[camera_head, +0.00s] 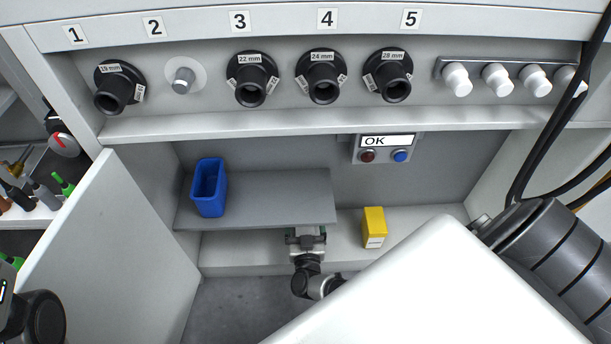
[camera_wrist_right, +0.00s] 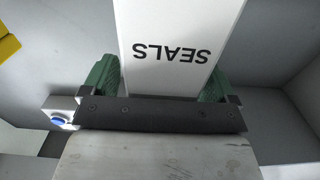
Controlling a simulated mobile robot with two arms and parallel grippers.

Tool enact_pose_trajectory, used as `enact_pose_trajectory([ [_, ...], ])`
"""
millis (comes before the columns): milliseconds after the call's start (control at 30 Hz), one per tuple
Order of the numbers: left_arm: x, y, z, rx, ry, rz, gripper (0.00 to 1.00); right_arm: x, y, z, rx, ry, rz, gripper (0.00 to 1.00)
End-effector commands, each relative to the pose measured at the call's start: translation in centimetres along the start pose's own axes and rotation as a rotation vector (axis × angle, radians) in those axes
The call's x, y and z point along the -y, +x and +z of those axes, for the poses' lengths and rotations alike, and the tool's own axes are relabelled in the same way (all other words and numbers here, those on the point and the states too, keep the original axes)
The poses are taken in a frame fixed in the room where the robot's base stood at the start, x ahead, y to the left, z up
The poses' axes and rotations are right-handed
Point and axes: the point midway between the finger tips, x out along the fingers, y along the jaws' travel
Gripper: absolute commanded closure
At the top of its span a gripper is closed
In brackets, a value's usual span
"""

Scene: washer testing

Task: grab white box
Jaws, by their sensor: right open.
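The white box (camera_wrist_right: 170,45), printed "SEALS", is in the right wrist view, where its lettering appears upside down. My right gripper (camera_wrist_right: 160,82) is open, with its green fingers on either side of this box. I cannot tell whether the fingers touch it. In the head view my right gripper (camera_head: 306,238) is at the front edge of the grey shelf (camera_head: 275,190). I cannot make out the white box in the head view. At the lower left there is only a dark part of my left arm; its gripper is not in view.
A blue bin (camera_head: 208,190) stands on the shelf's left side. A yellow box (camera_head: 374,228) stands right of my right gripper. A button panel (camera_head: 385,152) marked "OK" is on the back wall. The open panel (camera_head: 110,250) bounds the left side.

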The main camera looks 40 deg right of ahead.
Motion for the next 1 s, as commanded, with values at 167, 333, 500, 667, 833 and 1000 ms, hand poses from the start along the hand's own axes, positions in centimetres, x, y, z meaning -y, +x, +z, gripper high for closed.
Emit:
enact_pose_trajectory([
  [167, 0.0, 0.1, -0.1, -0.004, 0.000, 0.000, 1.00, 0.0, 0.0, 0.0, 0.000, 0.000, 0.000, 0.18],
  [333, 0.0, 0.1, -0.1, -0.004, 0.000, 0.002, 1.00, 0.0, 0.0, 0.0, 0.000, 0.000, 0.000, 0.44],
  [500, 0.0, 0.1, -0.1, -0.004, 0.001, 0.005, 1.00, 0.0, 0.0, 0.0, 0.000, 0.000, 0.000, 0.70],
  [667, 0.0, 0.0, -0.1, -0.003, 0.001, 0.007, 1.00, 0.0, 0.0, -0.1, -0.001, 0.001, 0.000, 0.73],
  [833, 0.0, 0.2, -0.1, -0.002, 0.002, 0.007, 1.00, 0.0, 0.0, -0.2, -0.001, 0.001, 0.000, 0.73],
  [1000, 0.1, 0.3, -0.2, 0.004, 0.000, 0.000, 1.00, -0.2, 0.2, -1.1, -0.001, 0.002, -0.001, 0.73],
])
